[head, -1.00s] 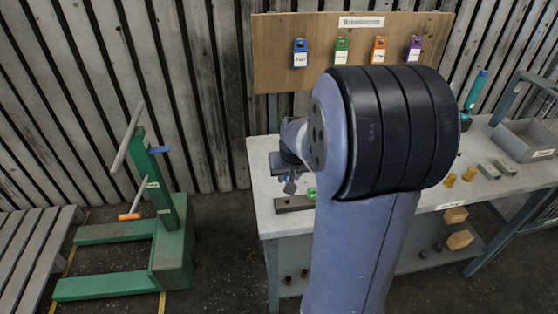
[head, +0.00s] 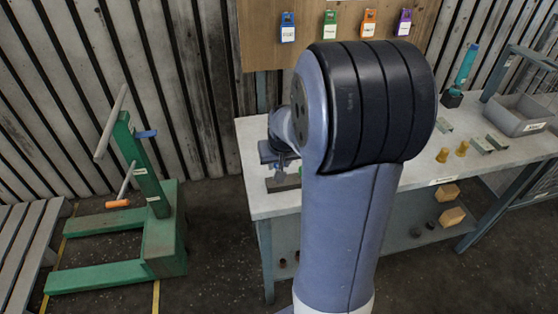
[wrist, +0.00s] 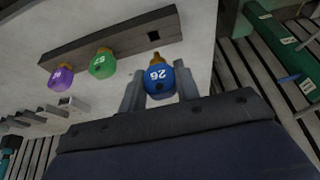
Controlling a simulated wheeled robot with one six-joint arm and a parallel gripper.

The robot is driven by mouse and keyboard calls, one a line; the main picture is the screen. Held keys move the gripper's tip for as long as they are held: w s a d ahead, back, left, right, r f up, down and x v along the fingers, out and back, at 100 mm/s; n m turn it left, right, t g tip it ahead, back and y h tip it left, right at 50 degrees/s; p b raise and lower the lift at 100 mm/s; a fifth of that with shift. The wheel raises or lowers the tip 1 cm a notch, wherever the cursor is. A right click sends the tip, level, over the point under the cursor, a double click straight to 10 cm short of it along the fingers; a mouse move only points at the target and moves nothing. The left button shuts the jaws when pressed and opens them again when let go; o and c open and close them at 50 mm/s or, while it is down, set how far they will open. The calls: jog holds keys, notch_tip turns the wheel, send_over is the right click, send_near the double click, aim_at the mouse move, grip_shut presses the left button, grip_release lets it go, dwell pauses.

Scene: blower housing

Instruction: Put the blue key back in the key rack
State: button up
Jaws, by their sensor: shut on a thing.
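The blue key (wrist: 158,80), marked 26, is between the two fingers of my gripper (wrist: 160,88) in the wrist view. My gripper is shut on it, and its brass end points at the key rack (wrist: 85,49). The rack is a dark bar with an empty square hole (wrist: 153,36) just beyond the brass end. A green key (wrist: 102,65) and a purple key (wrist: 61,78) sit along the rack. In the head view my gripper (head: 280,160) is above the rack (head: 283,184); my arm hides much of this, and I cannot make out the blue key there.
The rack lies on a pale workbench (head: 255,205). A board (head: 262,45) behind carries blue, green, orange and purple tags. A grey bin (head: 520,118) and brass pieces (head: 442,155) are at the right. A green stand (head: 165,230) is on the floor at left.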

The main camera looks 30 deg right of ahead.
jog(key=shift+f+b, duration=1.55)
jog(key=shift+f, duration=0.65)
jog(key=shift+f, duration=0.15)
jog(key=o, duration=1.1)
jog(key=shift+c, duration=0.2)
jog(key=v, duration=1.1)
